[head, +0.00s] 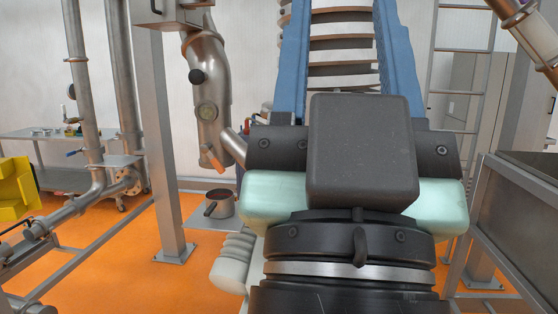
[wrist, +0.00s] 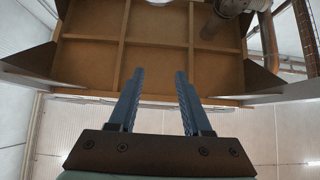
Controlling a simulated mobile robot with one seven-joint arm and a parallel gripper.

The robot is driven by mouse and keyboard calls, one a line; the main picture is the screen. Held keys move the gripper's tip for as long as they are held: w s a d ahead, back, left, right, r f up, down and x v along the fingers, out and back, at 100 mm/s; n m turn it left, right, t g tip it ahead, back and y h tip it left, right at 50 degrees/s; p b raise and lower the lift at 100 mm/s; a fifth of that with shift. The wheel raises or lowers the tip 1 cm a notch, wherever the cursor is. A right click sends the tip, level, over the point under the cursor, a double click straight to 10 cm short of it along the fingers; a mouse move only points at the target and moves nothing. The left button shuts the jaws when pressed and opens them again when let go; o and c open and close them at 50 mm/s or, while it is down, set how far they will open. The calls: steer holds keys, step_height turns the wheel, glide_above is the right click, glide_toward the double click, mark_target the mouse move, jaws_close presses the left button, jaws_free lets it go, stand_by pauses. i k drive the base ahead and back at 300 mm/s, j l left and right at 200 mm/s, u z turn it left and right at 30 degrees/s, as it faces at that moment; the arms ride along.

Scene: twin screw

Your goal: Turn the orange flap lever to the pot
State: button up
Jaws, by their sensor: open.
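The orange flap lever (head: 212,158) is at the lower part of a steel pipe (head: 207,100), left of centre in the head view, and it points steeply downward. The pot (head: 219,204), a small metal one with a dark red inside, stands on a small plate below the lever. My gripper (head: 340,12) is raised, with its blue fingers pointing up, to the right of the lever and apart from it. In the wrist view my gripper (wrist: 155,75) is open, with nothing between its fingers. I cannot see the lever or pot in the wrist view.
A grey post (head: 163,130) stands left of the pipe. Pipework (head: 95,185) and a yellow object (head: 17,190) are farther left. A large metal bin (head: 525,200) is at the right. In the wrist view, a brown ribbed underside (wrist: 155,70) lies beyond my fingers.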

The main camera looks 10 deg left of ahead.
mark_target(205, 148)
steer(key=i+u, duration=0.2)
steer(key=u, duration=0.7)
steer(key=i+l+u, duration=0.4)
steer(key=i+l, duration=0.2)
steer(key=i+l+u, duration=0.2)
steer(key=l, duration=0.25)
steer(key=i+l+u, duration=0.25)
steer(key=l, duration=0.2)
steer(key=i+l, duration=0.15)
steer(key=l, duration=0.15)
steer(key=i+l, duration=0.15)
steer(key=l, duration=0.15)
